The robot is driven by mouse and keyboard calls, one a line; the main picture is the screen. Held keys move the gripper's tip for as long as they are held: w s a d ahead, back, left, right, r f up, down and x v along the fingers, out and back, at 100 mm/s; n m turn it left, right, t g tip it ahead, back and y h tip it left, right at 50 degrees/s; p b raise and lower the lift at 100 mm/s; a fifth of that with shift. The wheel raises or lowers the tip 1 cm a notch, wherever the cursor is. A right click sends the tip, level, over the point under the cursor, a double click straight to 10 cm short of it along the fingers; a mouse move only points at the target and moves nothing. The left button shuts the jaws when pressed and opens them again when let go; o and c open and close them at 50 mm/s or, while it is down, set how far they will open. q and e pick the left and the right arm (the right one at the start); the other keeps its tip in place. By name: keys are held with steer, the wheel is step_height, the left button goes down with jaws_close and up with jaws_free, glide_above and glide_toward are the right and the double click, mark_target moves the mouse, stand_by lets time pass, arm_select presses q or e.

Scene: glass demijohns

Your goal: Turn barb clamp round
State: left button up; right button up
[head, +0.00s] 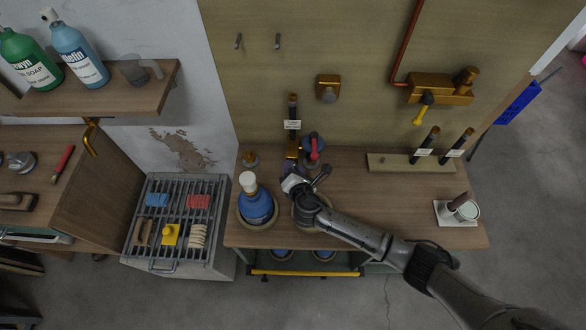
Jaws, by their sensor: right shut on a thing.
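My right gripper (303,184) reaches in from the lower right, over the wooden bench. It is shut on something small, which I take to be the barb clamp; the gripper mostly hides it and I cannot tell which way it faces. Just behind the gripper stands a dark fitting with a red part (314,152). A blue demijohn (259,208) with a white top stands upright left of the gripper. A round-based vessel (311,215) is below the gripper, largely covered by my arm. My left gripper is not in view.
A metal rack (177,221) with coloured brushes stands at the left. The bench (400,190) between is clear.

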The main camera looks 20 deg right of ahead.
steer(key=shift+r+p, duration=0.15)
steer(key=shift+p, duration=0.25)
steer(key=n+p, duration=0.1)
steer(key=p, duration=0.2)
steer(key=n+g+h+p, duration=0.1)
steer(key=n+p, duration=0.1)
steer(key=p, duration=0.1)
steer(key=n+h+p, duration=0.1)
steer(key=p, duration=0.2)
steer(key=shift+a+r+g, duration=0.2)
steer(key=shift+r+g, duration=0.05)
steer(key=shift+g, duration=0.15)
steer(key=shift+n+h+p, duration=0.3)
steer(key=shift+n+p, duration=0.1)
steer(key=shift+p, duration=0.15)
steer(key=shift+w+f+n+h+p, duration=0.1)
steer(key=shift+f+n+h+p, duration=0.05)
steer(key=shift+n+h+p, duration=0.55)
steer(key=shift+f+n+g+p, duration=0.1)
steer(key=shift+n+g+p, duration=0.3)
steer(key=shift+n, duration=0.2)
steer(key=shift+f+h, duration=0.1)
steer(key=shift+h, duration=0.2)
steer(key=o, duration=0.9)
steer(key=shift+o, duration=0.2)
